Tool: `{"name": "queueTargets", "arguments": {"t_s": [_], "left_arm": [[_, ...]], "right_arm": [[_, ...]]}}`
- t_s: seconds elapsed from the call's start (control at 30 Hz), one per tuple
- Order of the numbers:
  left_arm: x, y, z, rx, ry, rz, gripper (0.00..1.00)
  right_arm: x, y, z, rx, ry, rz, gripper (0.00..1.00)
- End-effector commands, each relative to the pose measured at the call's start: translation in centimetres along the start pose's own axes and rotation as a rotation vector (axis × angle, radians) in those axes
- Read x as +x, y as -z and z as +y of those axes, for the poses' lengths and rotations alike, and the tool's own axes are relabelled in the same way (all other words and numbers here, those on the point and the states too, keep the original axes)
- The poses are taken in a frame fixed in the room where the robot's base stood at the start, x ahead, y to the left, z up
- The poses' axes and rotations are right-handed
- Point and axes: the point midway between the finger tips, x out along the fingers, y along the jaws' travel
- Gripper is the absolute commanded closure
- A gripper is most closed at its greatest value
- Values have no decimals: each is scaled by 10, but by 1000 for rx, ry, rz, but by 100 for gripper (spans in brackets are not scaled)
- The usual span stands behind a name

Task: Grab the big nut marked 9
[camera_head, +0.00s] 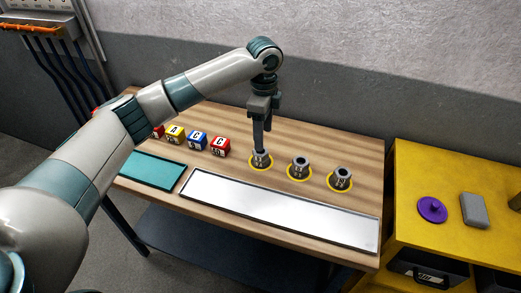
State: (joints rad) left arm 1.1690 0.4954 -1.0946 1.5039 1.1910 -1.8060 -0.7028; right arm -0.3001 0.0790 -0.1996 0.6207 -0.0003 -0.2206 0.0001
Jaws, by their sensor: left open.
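Three dark grey nuts stand in a row on yellow rings on the wooden table: a left nut (261,161), a middle nut (299,168) and a right nut (341,178). Each has small pale markings on its side, too small to read, so I cannot tell which is marked 9. My left gripper (262,148) points straight down at the left nut, with its fingertips at the nut's top. It is open, and I cannot tell whether it touches the nut. The fingers hide part of the nut's top. My right gripper is out of view.
Several lettered blocks (197,140) stand left of the nuts. A teal tray (150,169) and a long white tray (270,209) lie in front. A yellow bench (430,180) at the right holds a purple disc (432,209) and a grey block (474,210). A wall rises behind.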

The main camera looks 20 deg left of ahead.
Motion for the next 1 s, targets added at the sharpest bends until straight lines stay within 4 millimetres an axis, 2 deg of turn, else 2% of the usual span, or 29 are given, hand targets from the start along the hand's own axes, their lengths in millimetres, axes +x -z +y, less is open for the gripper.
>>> {"name": "queueTargets", "arguments": {"t_s": [0.17, 0.47, 0.63, 0.83, 1.0], "left_arm": [[11, 0, 0, -1, -1, 0, 42], [12, 0, 0, -1, 0, 0, 42], [16, -2, 1, -2, -2, -2, 42], [37, -8, 6, -1, -4, -1, 42], [57, -7, 5, -2, -1, -1, 42]], "right_arm": [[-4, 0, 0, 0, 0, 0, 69], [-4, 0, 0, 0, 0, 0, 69], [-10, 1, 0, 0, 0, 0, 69], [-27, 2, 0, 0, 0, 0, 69], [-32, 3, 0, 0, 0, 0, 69]]}}
